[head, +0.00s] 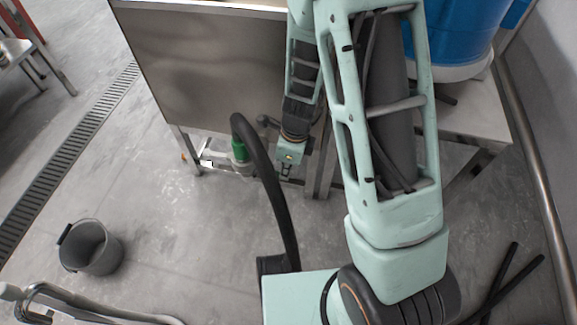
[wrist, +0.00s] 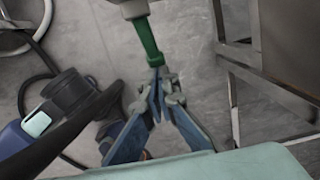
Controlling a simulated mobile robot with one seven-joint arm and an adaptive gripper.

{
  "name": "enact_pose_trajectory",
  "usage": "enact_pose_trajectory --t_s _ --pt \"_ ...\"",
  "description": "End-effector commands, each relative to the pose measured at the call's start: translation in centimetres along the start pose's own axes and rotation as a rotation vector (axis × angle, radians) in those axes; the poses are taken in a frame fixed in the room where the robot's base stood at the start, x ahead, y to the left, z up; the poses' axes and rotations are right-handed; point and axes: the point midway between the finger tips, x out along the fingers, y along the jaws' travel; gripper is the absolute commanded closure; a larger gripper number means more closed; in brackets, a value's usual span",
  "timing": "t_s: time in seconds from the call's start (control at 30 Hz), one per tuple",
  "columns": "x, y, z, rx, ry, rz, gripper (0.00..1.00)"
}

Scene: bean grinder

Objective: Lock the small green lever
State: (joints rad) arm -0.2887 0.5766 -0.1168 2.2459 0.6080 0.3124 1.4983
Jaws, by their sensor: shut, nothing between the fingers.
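The small green lever (wrist: 149,42) hangs from a pale fitting (wrist: 134,8) at the top of the wrist view. In the head view a green part (head: 239,150) shows on a pipe beside the steel cabinet, to the left of my gripper (head: 287,171). In the wrist view my gripper (wrist: 158,80) is shut, with its fingertips together at the lower end of the green lever. I cannot tell whether they touch it. Nothing is between the fingers. A black hose partly covers the pipe area in the head view.
A steel cabinet (head: 215,75) stands behind the pipe. A table with a blue container (head: 450,35) is at the upper right. A grey bucket (head: 91,248) stands on the floor at left. Steel table legs (wrist: 228,80) show right of my gripper. Floor at left centre is clear.

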Motion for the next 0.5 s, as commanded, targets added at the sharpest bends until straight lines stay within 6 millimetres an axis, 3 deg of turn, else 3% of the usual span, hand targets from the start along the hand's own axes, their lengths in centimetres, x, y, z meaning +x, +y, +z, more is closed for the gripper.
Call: enact_pose_trajectory --t_s 0.5 --pt "3.0 0.0 1.1 -0.001 0.000 0.001 1.00"
